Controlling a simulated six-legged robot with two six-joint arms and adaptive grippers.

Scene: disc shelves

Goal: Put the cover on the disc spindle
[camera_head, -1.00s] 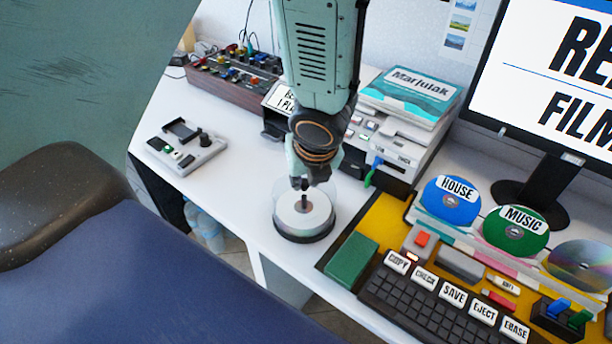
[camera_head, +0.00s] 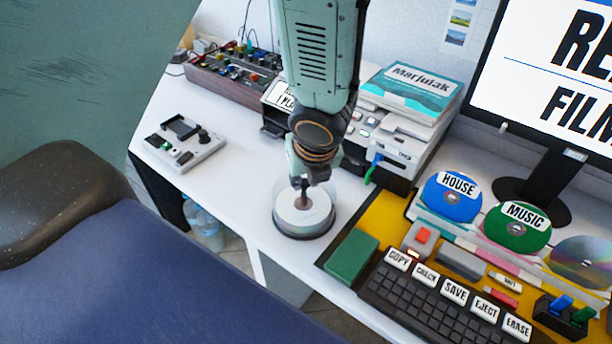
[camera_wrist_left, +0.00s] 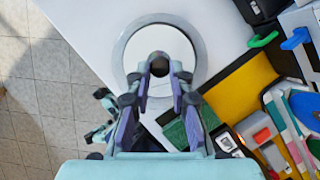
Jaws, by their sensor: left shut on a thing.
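The disc spindle (camera_head: 292,222), a round dark base with white discs, stands near the table's front edge below my left gripper. The clear cover (camera_head: 328,208) surrounds the discs, upright, with its lower rim close around the base. I cannot tell whether it is fully seated. My left gripper (camera_head: 303,184) is shut on the cover's dark knob. In the left wrist view, the fingers (camera_wrist_left: 160,76) meet at the knob (camera_wrist_left: 159,62), over the middle of the white disc, with the clear rim as a ring around it. My right gripper is not in view.
A green block (camera_head: 351,257) and a keyboard (camera_head: 420,305) lie right of the spindle. Disc holders with HOUSE (camera_head: 451,198) and MUSIC (camera_head: 516,228) discs stand farther right. A grey device (camera_head: 185,143) sits left. Bare white table (camera_head: 235,195) lies between it and the spindle.

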